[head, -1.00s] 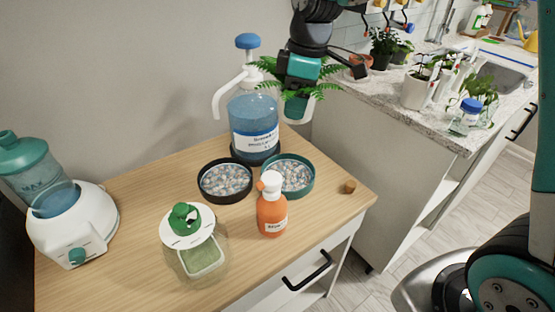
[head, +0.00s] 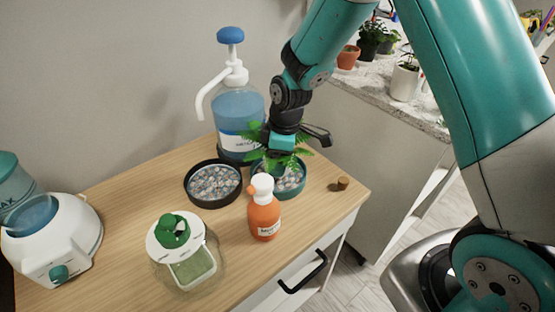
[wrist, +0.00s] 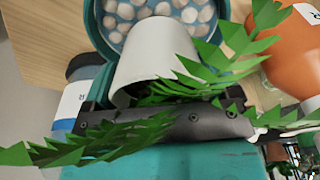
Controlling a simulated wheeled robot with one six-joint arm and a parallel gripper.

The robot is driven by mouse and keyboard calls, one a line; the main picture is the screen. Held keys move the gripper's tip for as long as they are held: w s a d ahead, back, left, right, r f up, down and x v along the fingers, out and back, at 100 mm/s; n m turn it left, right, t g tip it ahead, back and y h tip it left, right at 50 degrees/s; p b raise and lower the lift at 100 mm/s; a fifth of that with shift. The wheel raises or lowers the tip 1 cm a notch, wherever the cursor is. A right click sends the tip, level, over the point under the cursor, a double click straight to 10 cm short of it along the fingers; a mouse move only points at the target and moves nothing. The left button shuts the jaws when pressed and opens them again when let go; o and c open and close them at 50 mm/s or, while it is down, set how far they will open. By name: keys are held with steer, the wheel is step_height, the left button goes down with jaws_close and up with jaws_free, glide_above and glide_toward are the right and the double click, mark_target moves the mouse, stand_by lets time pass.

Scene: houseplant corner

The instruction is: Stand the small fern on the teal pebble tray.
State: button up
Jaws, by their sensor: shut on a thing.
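My gripper (head: 283,146) is shut on the small fern (head: 274,158), low over the teal pebble tray (head: 293,194). In the wrist view the fern's white pot (wrist: 152,56) extends from the dark jaw (wrist: 200,124), with green fronds around it. The tray's teal rim (wrist: 97,22) and pale pebbles (wrist: 160,10) show beyond the pot's base. In the head view the fronds and an orange bottle hide most of the pot. I cannot tell whether its base touches the pebbles.
The orange pump bottle (head: 264,220) stands close in front of the teal tray. A black pebble tray (head: 213,202) is at its left, and a large blue pump jug (head: 238,112) behind. A cork (head: 342,184) lies to the right.

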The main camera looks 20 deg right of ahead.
steer(key=shift+f, duration=0.75)
steer(key=shift+f, duration=0.25)
steer(key=o, duration=0.9)
steer(key=shift+o, duration=0.2)
steer(key=shift+r, duration=0.15)
steer(key=r, duration=0.4)
steer(key=d+r, duration=0.1)
steer(key=r, duration=0.7)
steer(key=shift+s+d, duration=0.3)
steer(key=shift+s, duration=0.1)
steer(key=s+a+r+m+y+p, duration=0.1)
steer(key=s+r, duration=0.3)
steer(key=s, duration=0.4)
steer(key=s+a+r+m+p, duration=0.1)
steer(key=s+a+r+m, duration=0.2)
steer(key=s+r, duration=0.2)
steer(key=s+a+r+m+y, duration=0.1)
steer(key=s+r, duration=0.3)
steer(key=s, duration=0.7)
steer(key=shift+a+r+m+g+y+p, duration=0.3)
steer(key=shift+a+m+g+p, duration=0.15)
steer(key=shift+m, duration=0.15)
